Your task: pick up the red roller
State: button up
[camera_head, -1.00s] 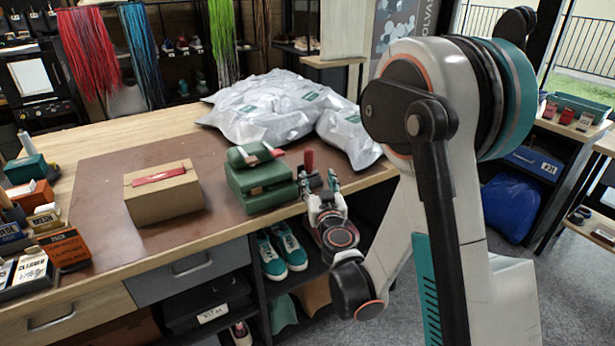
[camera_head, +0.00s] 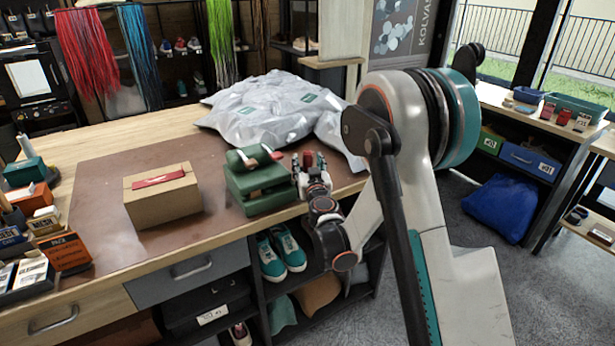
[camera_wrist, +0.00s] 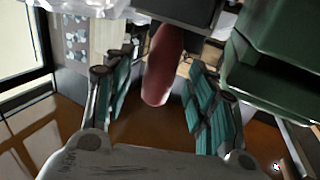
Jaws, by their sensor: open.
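The red roller (camera_head: 308,159) stands at the table's front right edge, right of a green box-shaped device. In the head view its lower part is hidden by my gripper (camera_head: 309,170). In the wrist view the roller (camera_wrist: 163,65) is a dull red rounded bar beneath a dark block. My gripper (camera_wrist: 160,88) is open, with one teal-padded finger on each side of the roller. Gaps show between the roller and both fingers in the wrist view. How far it reaches in depth between the fingers is hard to tell.
The green device (camera_head: 258,180) stands close to the left of my gripper. A cardboard box (camera_head: 163,197) sits further left on the brown mat (camera_head: 100,170). Silver-grey bags (camera_head: 262,110) lie behind. Teal sneakers (camera_head: 281,250) sit on the shelf below the table edge.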

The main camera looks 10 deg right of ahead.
jog(key=shift+w+d, duration=0.15)
jog(key=shift+w, duration=0.7)
jog(key=shift+c, duration=0.2)
jog(key=c, duration=1.1)
jog(key=shift+r, duration=0.15)
jog(key=shift+c, duration=0.2)
